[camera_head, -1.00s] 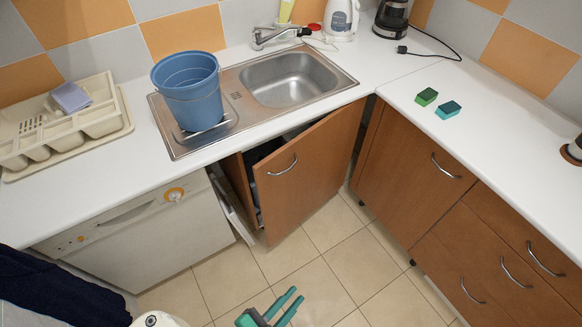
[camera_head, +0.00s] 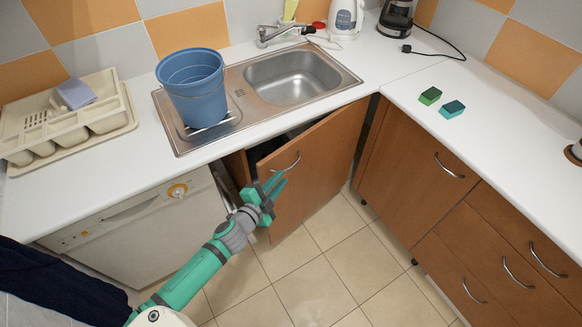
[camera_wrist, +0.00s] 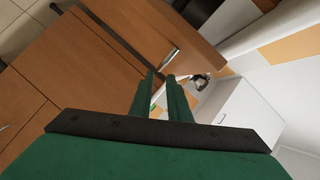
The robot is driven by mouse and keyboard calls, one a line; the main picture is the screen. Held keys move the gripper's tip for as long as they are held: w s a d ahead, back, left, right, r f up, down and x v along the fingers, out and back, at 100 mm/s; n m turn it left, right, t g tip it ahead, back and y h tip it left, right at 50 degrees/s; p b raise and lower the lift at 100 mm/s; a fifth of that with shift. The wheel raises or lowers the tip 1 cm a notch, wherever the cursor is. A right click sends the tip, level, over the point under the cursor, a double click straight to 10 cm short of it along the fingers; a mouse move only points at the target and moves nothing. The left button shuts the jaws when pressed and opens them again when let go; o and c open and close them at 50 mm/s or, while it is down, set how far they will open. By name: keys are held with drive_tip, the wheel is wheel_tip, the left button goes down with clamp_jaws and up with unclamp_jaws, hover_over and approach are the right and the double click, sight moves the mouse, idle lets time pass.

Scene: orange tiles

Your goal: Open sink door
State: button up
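The sink door (camera_head: 320,165) is a brown wooden panel under the sink, standing ajar with a dark gap at its left and top. Its curved metal handle (camera_head: 289,166) is near the upper left corner. My green gripper (camera_head: 279,181) is in front of the door, with its fingertips just below the handle in the head view. In the wrist view the two fingers (camera_wrist: 160,76) are apart with a narrow gap and nothing between them. The handle (camera_wrist: 170,57) shows just beyond their tips. Whether a fingertip touches the door or handle cannot be told.
A white dishwasher (camera_head: 135,232) is left of the door. Brown drawers and a cabinet (camera_head: 410,175) stand at the right. A blue bucket (camera_head: 193,92) stands on the sink (camera_head: 230,72). Tiled floor (camera_head: 325,265) is free before the door.

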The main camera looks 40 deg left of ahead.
sight(291, 167)
drive_tip(key=x, duration=0.8)
drive_tip(key=shift+w, duration=0.2)
drive_tip(key=shift+c, duration=0.2)
clamp_jaws()
drive_tip(key=shift+f, duration=0.1)
idle(1.0)
